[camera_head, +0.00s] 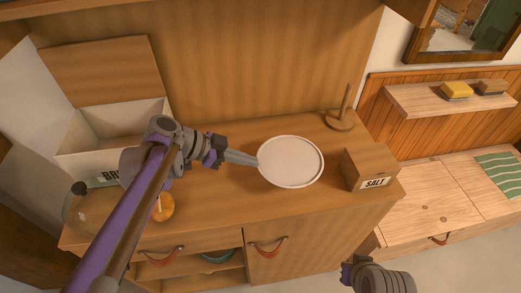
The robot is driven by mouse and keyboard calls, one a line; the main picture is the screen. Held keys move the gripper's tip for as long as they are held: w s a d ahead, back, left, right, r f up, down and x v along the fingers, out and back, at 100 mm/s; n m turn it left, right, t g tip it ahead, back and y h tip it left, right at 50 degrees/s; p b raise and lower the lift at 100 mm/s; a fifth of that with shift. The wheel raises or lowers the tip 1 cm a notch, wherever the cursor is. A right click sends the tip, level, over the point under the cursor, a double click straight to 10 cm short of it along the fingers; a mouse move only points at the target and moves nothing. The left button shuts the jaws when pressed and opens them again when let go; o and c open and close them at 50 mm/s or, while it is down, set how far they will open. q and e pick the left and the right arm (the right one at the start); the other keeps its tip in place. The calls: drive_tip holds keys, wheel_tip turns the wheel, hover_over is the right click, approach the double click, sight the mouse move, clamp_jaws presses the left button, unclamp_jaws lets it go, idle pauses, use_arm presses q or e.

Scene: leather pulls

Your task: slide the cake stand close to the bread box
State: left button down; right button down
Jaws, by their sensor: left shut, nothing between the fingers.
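The cake stand (291,161) shows as a round white top with a raised rim, upright near the middle of the wooden cabinet top. The bread box (110,128) is a pale box at the left with its lid raised; my left arm covers part of its front and lettering. My left gripper (256,161) is shut and empty. Its fingertips are at the left rim of the cake stand; I cannot tell whether they touch. My right wrist shows at the bottom right edge, with no fingers visible.
A box marked SALT (371,170) stands close to the right of the stand, and a wooden peg holder (341,120) behind it. An orange item (163,208) and a glass jar (77,205) are at the front left.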

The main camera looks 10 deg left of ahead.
sight(293, 162)
use_arm(q)
drive_tip(key=w+d, duration=0.1)
drive_tip(key=d, duration=0.2)
drive_tip(key=w+d, duration=0.1)
drive_tip(key=d, duration=0.2)
drive_tip(key=w+d, duration=0.1)
drive_tip(key=d, duration=0.2)
drive_tip(key=shift+w+d, duration=0.15)
drive_tip(key=shift+d, duration=0.2)
drive_tip(key=shift+w+d+f, duration=0.1)
drive_tip(key=shift+d+f, duration=0.05)
drive_tip(key=shift+f, duration=0.75)
drive_tip(key=shift+s+a, duration=0.2)
drive_tip(key=shift+a, duration=0.15)
drive_tip(key=s+a, duration=0.2)
drive_tip(key=a, duration=0.3)
drive_tip(key=s+a+p, duration=0.1)
drive_tip(key=s+a, duration=0.1)
drive_tip(key=a, duration=0.4)
drive_tip(key=s+a, duration=0.2)
drive_tip(key=a, duration=0.3)
drive_tip(key=shift+a+p, duration=0.4)
